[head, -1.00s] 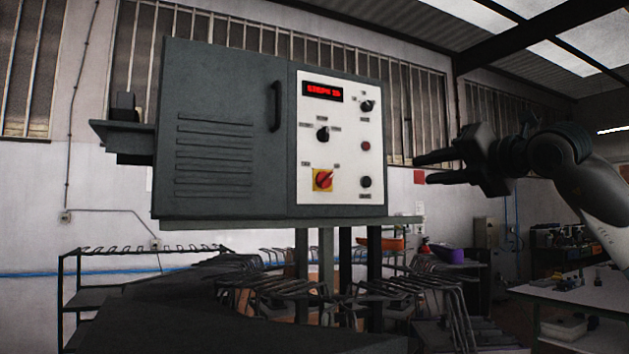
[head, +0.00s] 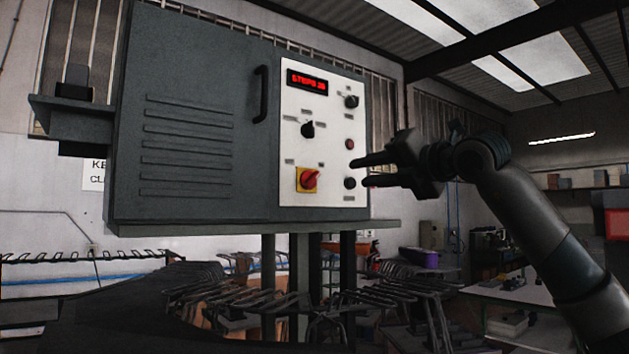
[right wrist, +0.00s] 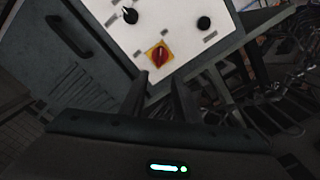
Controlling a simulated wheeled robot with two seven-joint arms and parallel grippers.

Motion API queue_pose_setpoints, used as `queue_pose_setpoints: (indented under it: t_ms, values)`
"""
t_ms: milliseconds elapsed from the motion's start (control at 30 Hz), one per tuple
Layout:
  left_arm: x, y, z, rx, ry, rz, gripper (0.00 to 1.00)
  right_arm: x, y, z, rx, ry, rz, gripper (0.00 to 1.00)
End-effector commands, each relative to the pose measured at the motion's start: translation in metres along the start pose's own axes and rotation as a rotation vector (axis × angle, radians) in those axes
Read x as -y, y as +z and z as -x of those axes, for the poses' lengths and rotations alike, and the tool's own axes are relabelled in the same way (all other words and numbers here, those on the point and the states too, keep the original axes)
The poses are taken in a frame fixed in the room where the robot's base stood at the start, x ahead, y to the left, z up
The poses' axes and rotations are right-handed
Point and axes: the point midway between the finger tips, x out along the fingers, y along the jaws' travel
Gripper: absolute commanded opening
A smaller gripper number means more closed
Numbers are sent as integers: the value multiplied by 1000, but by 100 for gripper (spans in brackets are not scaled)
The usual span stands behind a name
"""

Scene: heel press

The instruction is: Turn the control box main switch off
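The control box (head: 190,130) is a dark grey cabinet with a white panel on its right side. The main switch (head: 308,179) is a red rotary handle on a yellow plate, low on the panel; its handle looks tilted. It also shows in the right wrist view (right wrist: 159,56), just beyond the fingertips. My right gripper (head: 359,172) is at the panel's right edge in the head view, its two fingers apart with nothing between them. The right wrist view shows the fingers (right wrist: 158,80) open below the switch, apart from it. My left gripper is not in view.
The panel also carries a red display (head: 307,80), black selector knobs (head: 308,129), a red button (head: 350,144) and a black button (head: 350,183). A black door handle (head: 261,94) sticks out left of the panel. Dark metal racks (head: 400,290) stand below the box.

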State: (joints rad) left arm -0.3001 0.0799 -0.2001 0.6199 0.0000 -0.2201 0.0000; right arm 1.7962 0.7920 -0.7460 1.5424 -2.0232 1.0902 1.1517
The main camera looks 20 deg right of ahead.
Motion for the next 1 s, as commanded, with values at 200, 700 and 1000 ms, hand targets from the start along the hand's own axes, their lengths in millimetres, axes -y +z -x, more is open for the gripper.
queue_pose_setpoints:
  t_ms: [200,700,1000]
  values:
    - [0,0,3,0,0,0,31,0,0,-4,-1,-1,0,29]
    - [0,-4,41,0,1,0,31,-3,3,-69,-3,-2,-2,29]
    - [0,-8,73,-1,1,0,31,-4,3,-122,-3,-2,-2,29]
